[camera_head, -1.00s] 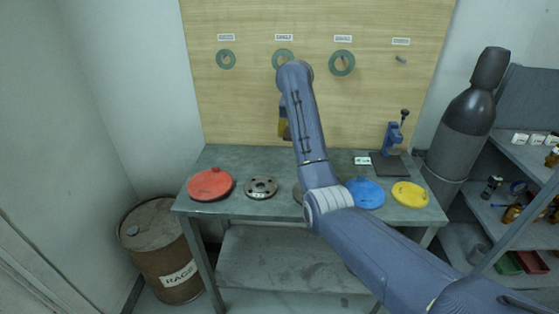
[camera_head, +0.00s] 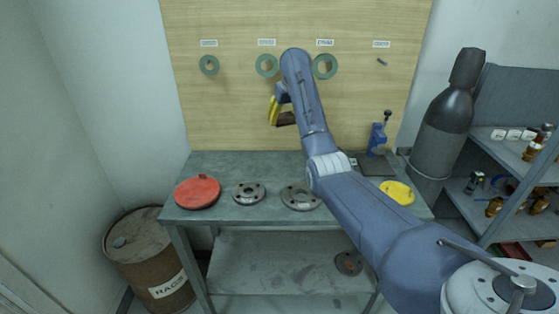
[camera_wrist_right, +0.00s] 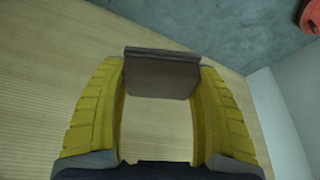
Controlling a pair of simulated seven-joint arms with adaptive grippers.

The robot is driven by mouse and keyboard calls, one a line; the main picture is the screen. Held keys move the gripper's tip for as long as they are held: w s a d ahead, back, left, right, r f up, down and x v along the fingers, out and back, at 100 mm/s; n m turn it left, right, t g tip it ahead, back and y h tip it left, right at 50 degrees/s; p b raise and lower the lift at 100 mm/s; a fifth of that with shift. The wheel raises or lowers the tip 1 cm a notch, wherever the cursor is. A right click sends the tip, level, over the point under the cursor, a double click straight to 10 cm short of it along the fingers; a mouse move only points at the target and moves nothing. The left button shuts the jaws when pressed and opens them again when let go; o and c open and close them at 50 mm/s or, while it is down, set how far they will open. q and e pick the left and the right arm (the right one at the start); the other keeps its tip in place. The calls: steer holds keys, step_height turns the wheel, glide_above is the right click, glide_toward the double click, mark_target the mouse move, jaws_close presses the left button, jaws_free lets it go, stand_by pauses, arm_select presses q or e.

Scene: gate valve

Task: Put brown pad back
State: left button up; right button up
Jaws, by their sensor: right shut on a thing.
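The brown pad (camera_head: 287,119) is a small flat block held in the air in front of the wooden board. My right gripper (camera_head: 275,112), with yellow fingers, is shut on it. In the right wrist view the brown pad (camera_wrist_right: 160,78) sits between the tips of the two curved yellow fingers of the gripper (camera_wrist_right: 160,92). The wooden board (camera_head: 240,110) carries green rings (camera_head: 209,65) on labelled pegs, and a bare peg (camera_head: 382,62) at the right. My left gripper is not in view.
The green workbench (camera_head: 230,165) holds a red disc (camera_head: 198,191), grey flanges (camera_head: 249,193), a yellow disc (camera_head: 397,192) and a blue clamp stand (camera_head: 377,138). A rusty barrel (camera_head: 150,262) stands left; a dark gas cylinder (camera_head: 443,130) and shelves (camera_head: 505,155) stand right.

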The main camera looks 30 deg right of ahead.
mark_target(282, 161)
step_height(282, 161, down, 18)
steer(key=shift+r, duration=0.1)
stand_by(0.5)
steer(key=o, duration=1.2)
steer(key=shift+f, duration=0.2)
steer(key=v, duration=1.2)
steer(key=shift+w+a+r, duration=0.1)
steer(key=shift+r, duration=0.1)
